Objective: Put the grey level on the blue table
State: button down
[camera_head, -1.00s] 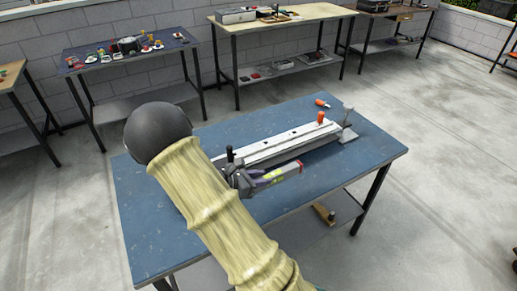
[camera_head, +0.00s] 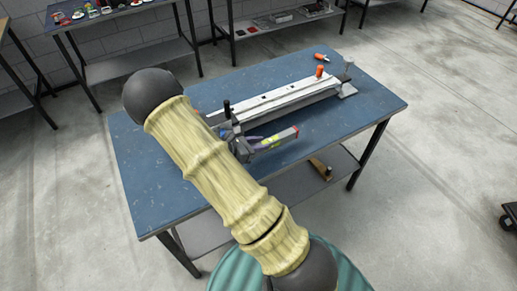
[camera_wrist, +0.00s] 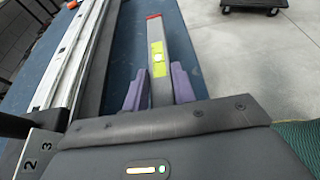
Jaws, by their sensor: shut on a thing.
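The grey level (camera_head: 275,139) is a short bar with a red end and a yellow-green label. It also shows in the wrist view (camera_wrist: 157,45), pointing away from me. My gripper (camera_wrist: 159,84) is shut on its near part, with a purple finger on each side. In the head view my gripper (camera_head: 247,147) is partly hidden behind my arm. The blue table (camera_head: 165,200) lies below the level. I cannot tell whether the level touches the tabletop.
A long whitish metal rail tool (camera_head: 285,97) lies on the table close beside the level. An orange-handled tool (camera_head: 321,57) lies behind it. The front right of the tabletop is clear. A lower shelf (camera_head: 210,233) holds a brown wooden tool (camera_head: 320,168). A dark cart (camera_head: 509,218) stands at right.

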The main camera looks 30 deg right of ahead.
jog(key=shift+s+d+f, duration=0.1)
jog(key=shift+f, duration=1.7)
jog(key=shift+f, duration=0.1)
jog(key=shift+f, duration=0.1)
jog(key=c, duration=1.1)
grip_release()
jog(key=shift+c, duration=0.2)
